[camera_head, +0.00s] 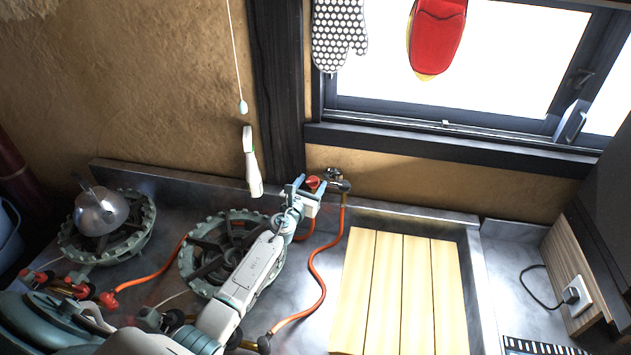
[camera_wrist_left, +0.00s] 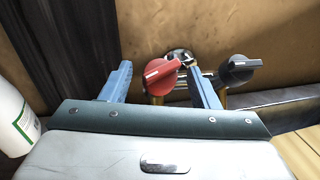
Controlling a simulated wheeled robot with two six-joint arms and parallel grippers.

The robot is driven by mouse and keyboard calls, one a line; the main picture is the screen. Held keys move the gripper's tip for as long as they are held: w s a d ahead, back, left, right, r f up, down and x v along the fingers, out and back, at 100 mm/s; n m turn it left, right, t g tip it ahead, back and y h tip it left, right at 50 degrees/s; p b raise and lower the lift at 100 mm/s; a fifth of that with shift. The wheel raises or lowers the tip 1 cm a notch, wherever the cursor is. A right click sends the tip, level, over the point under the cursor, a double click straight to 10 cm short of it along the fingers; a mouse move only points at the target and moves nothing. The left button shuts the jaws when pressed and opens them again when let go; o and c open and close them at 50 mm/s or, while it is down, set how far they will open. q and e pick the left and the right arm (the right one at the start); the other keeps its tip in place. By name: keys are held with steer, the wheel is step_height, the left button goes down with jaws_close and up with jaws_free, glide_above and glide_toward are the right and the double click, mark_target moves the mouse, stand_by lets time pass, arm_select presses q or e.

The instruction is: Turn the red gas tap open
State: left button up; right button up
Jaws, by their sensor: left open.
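The red gas tap (camera_head: 312,182) is a small red knob on a wall fitting below the window frame. My left gripper (camera_head: 309,187) is open. In the wrist view its blue fingers (camera_wrist_left: 161,87) stand on either side of the red knob, with the right finger closer to it. I cannot tell whether either finger touches it. A black knob (camera_wrist_left: 239,70) sits to the right, outside the fingers. My right gripper is not in view.
Orange hoses (camera_head: 318,270) run from the fitting to gas burners (camera_head: 140,232) on the metal counter. A white bottle (camera_head: 252,170) is left of the gripper. Slatted boards (camera_head: 400,290) lie to the right. A cord (camera_head: 237,70) hangs above.

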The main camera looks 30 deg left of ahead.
mark_target(312, 183)
arm_select(q)
steer(key=w+b, duration=0.1)
steer(key=w, duration=0.2)
steer(key=shift+w+a, duration=0.1)
steer(key=shift+w, duration=0.1)
steer(key=shift+c, duration=1)
steer(key=c, duration=0.7)
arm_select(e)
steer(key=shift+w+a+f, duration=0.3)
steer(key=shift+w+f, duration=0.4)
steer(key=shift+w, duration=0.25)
